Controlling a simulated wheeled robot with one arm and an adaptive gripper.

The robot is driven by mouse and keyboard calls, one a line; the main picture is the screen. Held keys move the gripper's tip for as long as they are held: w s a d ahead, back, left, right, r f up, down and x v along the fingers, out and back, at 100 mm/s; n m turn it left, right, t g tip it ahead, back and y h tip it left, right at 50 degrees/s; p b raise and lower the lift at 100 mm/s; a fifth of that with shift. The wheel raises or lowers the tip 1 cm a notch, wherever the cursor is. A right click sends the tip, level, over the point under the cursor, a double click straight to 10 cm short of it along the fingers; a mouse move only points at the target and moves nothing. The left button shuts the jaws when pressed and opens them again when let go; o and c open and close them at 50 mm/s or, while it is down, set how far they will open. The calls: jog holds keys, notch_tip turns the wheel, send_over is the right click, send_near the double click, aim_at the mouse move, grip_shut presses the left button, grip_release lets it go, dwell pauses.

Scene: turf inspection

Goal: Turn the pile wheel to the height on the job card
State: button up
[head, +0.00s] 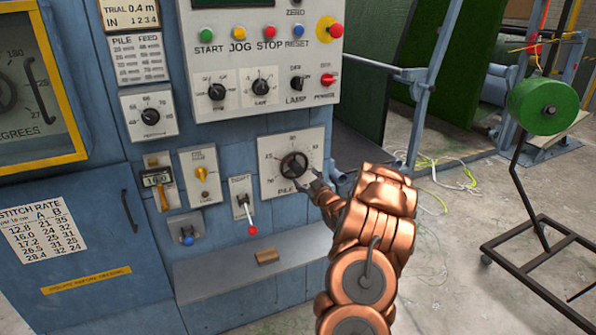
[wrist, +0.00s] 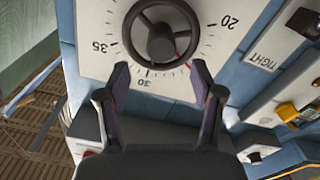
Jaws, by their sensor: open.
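The pile wheel (head: 294,165) is a dark handwheel on a white dial plate (head: 312,150) marked PILE. In the wrist view, the wheel (wrist: 160,35) is close, with 20, 30 and 35 legible on its scale. A red pointer mark (wrist: 182,62) lies at its lower right, between 20 and 30; the right finger hides part of the scale there. My gripper (wrist: 160,75) is open, its fingertips just below the wheel with nothing between them. In the head view, my gripper (head: 310,183) is at the plate's lower right. I cannot identify a job card giving pile height.
A red-tipped lever (head: 249,215) is left of the wheel. A ledge (head: 220,272) juts out below. A green spool stand (head: 543,105) is right.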

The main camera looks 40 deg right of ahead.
aim_at(299, 171)
jog(key=shift+p+x, duration=0.8)
jog(key=shift+x, duration=2.7)
jog(key=shift+f, duration=0.1)
jog(key=c, duration=1.1)
jog(key=shift+c, duration=0.2)
